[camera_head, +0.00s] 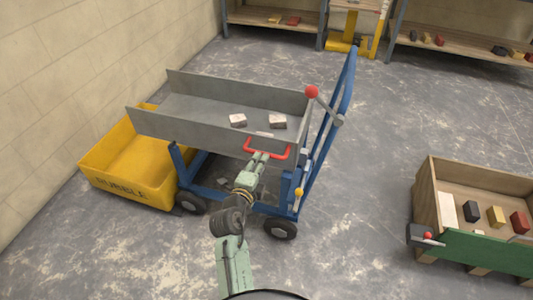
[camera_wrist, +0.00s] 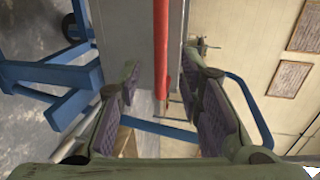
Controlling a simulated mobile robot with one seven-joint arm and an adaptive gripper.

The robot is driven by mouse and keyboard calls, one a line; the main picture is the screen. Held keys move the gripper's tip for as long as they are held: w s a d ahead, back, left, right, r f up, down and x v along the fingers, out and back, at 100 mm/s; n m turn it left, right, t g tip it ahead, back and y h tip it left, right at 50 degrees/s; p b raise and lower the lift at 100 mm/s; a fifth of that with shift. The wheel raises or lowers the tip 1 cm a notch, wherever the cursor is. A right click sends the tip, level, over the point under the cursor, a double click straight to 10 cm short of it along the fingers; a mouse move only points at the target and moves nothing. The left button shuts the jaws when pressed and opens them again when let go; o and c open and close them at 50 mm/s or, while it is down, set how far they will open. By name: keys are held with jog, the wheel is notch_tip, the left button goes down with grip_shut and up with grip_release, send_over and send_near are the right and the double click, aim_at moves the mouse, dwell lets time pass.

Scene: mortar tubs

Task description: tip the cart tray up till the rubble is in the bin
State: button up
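The grey cart tray (camera_head: 190,124) sits on a blue cart (camera_head: 250,205). Two pale pieces of rubble (camera_head: 237,120) (camera_head: 277,121) lie in it towards its right end. The yellow bin (camera_head: 128,190), lettered "RUBBLE", stands on the floor at the tray's left end. A red handle (camera_head: 283,156) is on the tray's near side at the right. My gripper (camera_head: 260,156) is at this handle. In the wrist view, the red bar (camera_wrist: 161,50) runs between the open fingers (camera_wrist: 167,95), with gaps on both sides. Part of the bin's inside is hidden by the tray.
A red-knobbed lever (camera_head: 325,106) and blue push frame (camera_head: 343,92) stand at the cart's right end. A wooden crate with blocks (camera_head: 430,192) is at the right. Shelves (camera_head: 465,47) line the back. Floor between cart and crate is clear.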

jog(key=p+x, duration=0.1)
jog(key=x, duration=0.5)
jog(key=shift+w, duration=0.15)
jog(key=shift+c, duration=0.2)
grip_shut()
dwell(0.5)
